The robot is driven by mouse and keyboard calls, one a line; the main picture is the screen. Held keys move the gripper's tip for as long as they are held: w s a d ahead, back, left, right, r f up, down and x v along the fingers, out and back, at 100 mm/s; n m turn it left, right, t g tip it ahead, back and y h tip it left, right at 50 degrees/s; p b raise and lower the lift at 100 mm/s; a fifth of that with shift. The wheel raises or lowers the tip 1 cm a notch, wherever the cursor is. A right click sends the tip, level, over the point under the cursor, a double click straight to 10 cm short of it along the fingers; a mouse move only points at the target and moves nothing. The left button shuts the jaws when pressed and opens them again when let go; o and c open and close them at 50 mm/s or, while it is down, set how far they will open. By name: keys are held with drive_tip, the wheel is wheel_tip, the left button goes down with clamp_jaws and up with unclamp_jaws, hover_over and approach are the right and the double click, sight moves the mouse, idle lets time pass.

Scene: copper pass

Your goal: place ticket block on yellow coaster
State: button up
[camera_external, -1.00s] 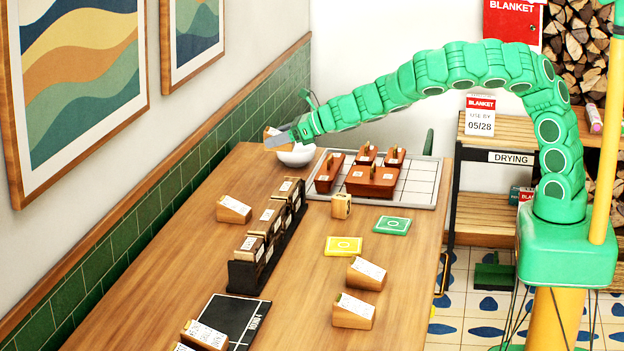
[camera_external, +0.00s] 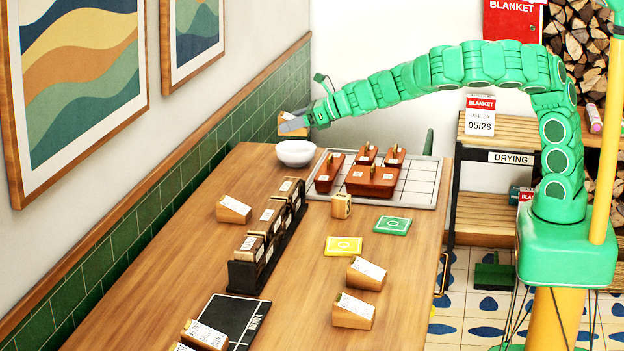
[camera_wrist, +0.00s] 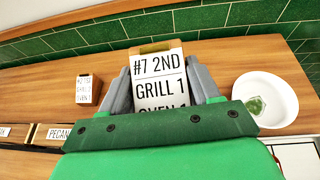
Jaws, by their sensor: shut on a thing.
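The white bowl (camera_external: 296,153) is below my gripper. Other ticket blocks (camera_external: 367,273) are close in front. A black board (camera_external: 232,318) lies nearer.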

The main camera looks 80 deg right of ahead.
wheel_tip(320, 180, up, 2)
drive_tip(key=shift+r, duration=0.15)
drive_tip(key=s+a+n+g+y, duration=0.15)
drive_tip(key=a+n+y, duration=0.35)
drive_tip(key=a, duration=0.7)
drive_tip(key=n+g+y, duration=0.7)
drive_tip(key=n+g, duration=0.5)
hover_over(343, 246)
wheel_tip(343, 246, down, 8)
drive_tip(key=shift+f, duration=4.45)
drive_tip(key=shift+d+f, duration=0.1)
drive_tip(key=o, duration=1.1)
